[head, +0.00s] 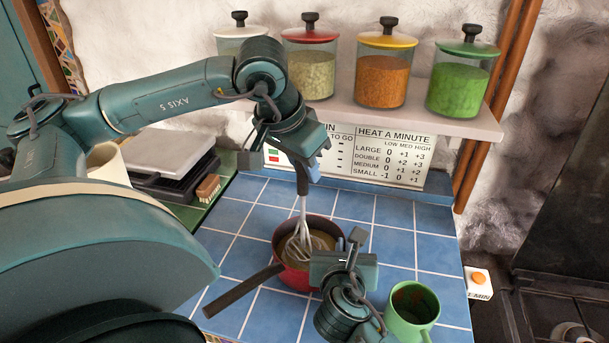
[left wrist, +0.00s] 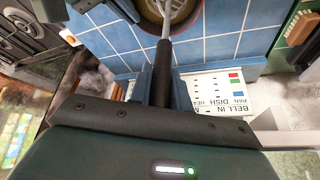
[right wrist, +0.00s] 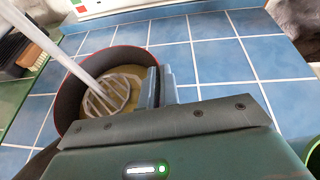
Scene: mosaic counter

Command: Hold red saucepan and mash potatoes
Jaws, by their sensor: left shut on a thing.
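The red saucepan (head: 283,236) stands on the blue tiled counter with its dark handle (head: 240,292) pointing to the lower left. Yellowish-brown potato mash (head: 322,240) lies in its bottom. My left gripper (head: 302,182) is above the pan, shut on the dark handle (left wrist: 162,80) of the masher. The masher's wire head (head: 301,243) is down inside the pan; it also shows in the right wrist view (right wrist: 108,95). My right gripper (right wrist: 161,85) is at the pan's right rim, its fingers close together. Whether they clamp the rim is not clear.
A green mug (head: 412,308) stands on the counter right of my right gripper. A shelf (head: 440,122) with several lidded jars hangs behind, above a microwave chart (head: 380,155). A brush (head: 208,188) lies at the back left. The tiles left of the pan are clear.

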